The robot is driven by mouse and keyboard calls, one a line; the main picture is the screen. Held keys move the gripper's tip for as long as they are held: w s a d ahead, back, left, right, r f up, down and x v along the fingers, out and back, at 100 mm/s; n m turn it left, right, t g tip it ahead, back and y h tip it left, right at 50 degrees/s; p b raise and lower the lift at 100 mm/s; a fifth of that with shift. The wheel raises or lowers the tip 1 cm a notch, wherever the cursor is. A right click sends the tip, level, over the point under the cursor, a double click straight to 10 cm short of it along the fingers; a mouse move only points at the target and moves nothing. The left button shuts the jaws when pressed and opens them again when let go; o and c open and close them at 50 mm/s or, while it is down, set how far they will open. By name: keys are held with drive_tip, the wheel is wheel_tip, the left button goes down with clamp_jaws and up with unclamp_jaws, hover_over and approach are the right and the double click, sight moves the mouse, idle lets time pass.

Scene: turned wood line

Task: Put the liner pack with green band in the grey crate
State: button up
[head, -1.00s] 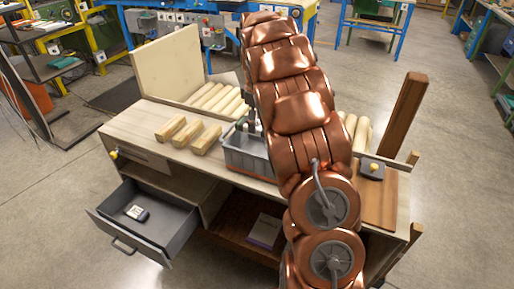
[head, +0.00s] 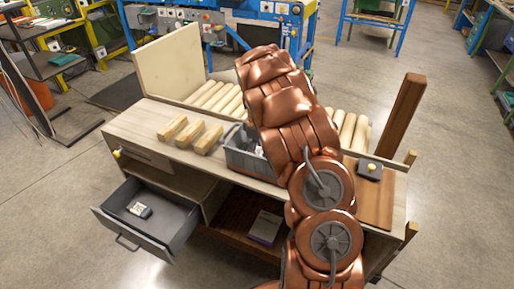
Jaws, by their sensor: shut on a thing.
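The grey crate (head: 237,160) stands on the workbench, partly hidden behind my copper-coloured arm. My gripper (head: 257,146) is at the crate, mostly hidden by the arm. It is shut on a small pale thing (head: 259,152) that shows just at the arm's edge, over or inside the crate. Its band colour cannot be made out, so I cannot tell whether it is the liner pack with green band. Whether it touches the crate floor is hidden.
An open grey drawer (head: 172,238) at the left holds a small white-and-dark pack (head: 140,210). Wood blocks (head: 190,132) lie left of the crate. Pale rolls (head: 218,97) lie behind. A white-and-purple pack (head: 265,228) is on the lower shelf. A dark post (head: 399,115) rises at right.

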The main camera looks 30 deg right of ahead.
drive_tip(key=shift+f, duration=0.15)
drive_tip(key=o, duration=1.2)
drive_tip(key=shift+w+r, duration=0.15)
drive_tip(key=shift+r, duration=0.45)
wheel_tip(320, 180, up, 11)
drive_tip(key=b, duration=0.3)
drive_tip(key=shift+b, duration=0.3)
